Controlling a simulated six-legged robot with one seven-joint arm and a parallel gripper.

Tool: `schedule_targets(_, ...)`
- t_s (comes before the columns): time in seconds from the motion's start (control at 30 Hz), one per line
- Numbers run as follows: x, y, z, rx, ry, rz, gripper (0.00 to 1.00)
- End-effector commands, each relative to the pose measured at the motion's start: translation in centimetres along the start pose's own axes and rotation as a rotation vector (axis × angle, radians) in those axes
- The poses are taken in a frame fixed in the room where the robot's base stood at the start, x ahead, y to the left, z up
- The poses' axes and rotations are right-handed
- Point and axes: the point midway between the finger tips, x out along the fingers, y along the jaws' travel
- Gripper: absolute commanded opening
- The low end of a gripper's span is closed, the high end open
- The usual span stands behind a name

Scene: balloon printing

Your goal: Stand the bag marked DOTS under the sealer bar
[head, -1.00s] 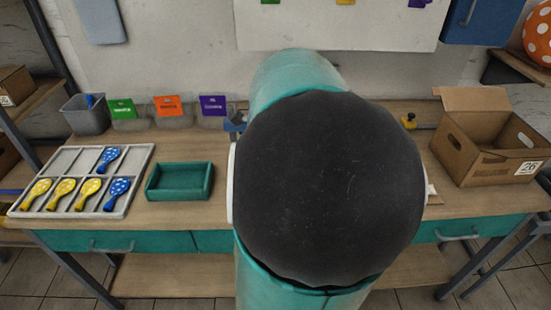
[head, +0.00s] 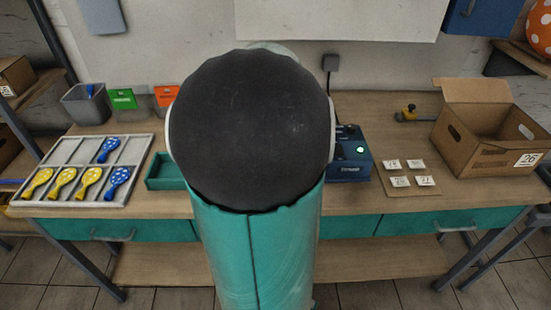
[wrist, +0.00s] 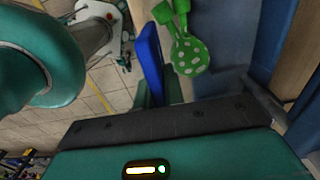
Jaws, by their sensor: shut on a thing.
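In the wrist view, my gripper (wrist: 158,98) is shut on a thin blue, card-like piece (wrist: 150,58), seen almost edge-on. It looks like the top of a bag, but no writing shows on it. A green balloon shape with white dots (wrist: 190,55) shows just right of it; I cannot tell whether it is inside that bag. In the head view, my arm hides my gripper and the held thing. A blue machine with a green light (head: 350,158), seemingly the sealer, stands right of my arm. Its bar is mostly hidden.
A divided tray (head: 72,198) with yellow and blue balloons lies at the left. Green-card (head: 122,99) and orange-card (head: 166,96) bags stand behind. A green tray (head: 160,172) is partly covered. Number cards (head: 408,172) and a cardboard box (head: 470,145) are at the right.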

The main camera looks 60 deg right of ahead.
Motion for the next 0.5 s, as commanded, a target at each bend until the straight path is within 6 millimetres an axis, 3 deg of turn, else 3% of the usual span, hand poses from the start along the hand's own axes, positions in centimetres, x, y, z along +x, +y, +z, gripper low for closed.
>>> schedule_targets(0.5, 0.8, -3.9, -0.2, 0.003, 0.003, 0.0, 0.0)
